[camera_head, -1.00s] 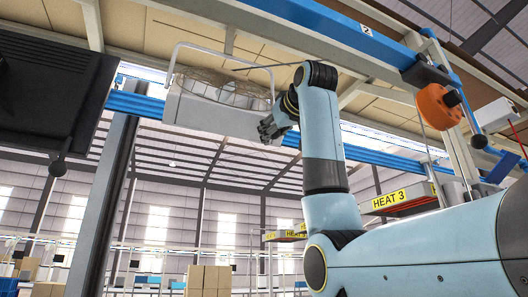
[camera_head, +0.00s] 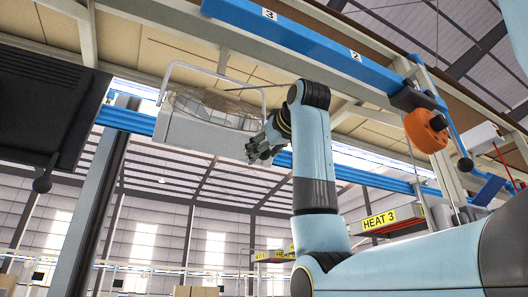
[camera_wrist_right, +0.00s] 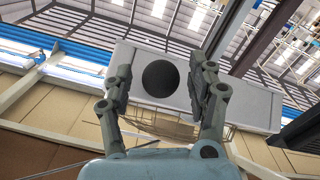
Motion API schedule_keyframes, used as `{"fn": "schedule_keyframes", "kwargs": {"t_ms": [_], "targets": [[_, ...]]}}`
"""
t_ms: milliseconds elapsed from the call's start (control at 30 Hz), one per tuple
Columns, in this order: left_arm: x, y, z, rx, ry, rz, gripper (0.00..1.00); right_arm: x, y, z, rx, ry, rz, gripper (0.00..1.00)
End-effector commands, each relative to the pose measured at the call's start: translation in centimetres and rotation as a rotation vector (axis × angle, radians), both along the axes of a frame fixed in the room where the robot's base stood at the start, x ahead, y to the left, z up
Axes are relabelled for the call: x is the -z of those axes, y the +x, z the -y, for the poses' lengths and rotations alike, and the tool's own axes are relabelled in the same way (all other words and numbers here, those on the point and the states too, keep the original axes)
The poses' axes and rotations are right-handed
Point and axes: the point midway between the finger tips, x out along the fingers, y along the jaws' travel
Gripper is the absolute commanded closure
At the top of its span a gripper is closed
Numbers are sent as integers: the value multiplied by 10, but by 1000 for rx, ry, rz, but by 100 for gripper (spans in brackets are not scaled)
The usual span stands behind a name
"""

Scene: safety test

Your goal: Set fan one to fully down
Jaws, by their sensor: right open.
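A pale grey box-shaped unit (camera_head: 190,131) with a wire guard and a thin bail hangs under the ceiling beam in the head view; I cannot tell if it is fan one. My right gripper (camera_head: 262,150) is at its right end. In the right wrist view the grey unit (camera_wrist_right: 255,100) lies beyond my right gripper (camera_wrist_right: 162,84), whose two fingers are apart. A dark round knob (camera_wrist_right: 160,78) appears between the fingers; I cannot tell whether they touch it. My left gripper is not in view.
A black box (camera_head: 45,95) with a ball-ended lever (camera_head: 42,185) hangs at the left. A blue beam (camera_head: 310,42) numbered 3 and 2 crosses above. An orange device (camera_head: 427,130) and a yellow HEAT 3 sign (camera_head: 380,220) are at the right. Open hall lies below.

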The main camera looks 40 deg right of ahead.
Motion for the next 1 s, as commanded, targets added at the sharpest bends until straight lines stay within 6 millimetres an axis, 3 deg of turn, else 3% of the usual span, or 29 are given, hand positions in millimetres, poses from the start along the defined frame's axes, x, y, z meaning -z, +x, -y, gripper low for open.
{"fn": "schedule_keyframes", "kwargs": {"t_ms": [433,1000], "targets": [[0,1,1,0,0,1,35,0,-63,-18,0,-1,3,42],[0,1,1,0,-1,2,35,0,-68,-19,0,0,1,42]]}}
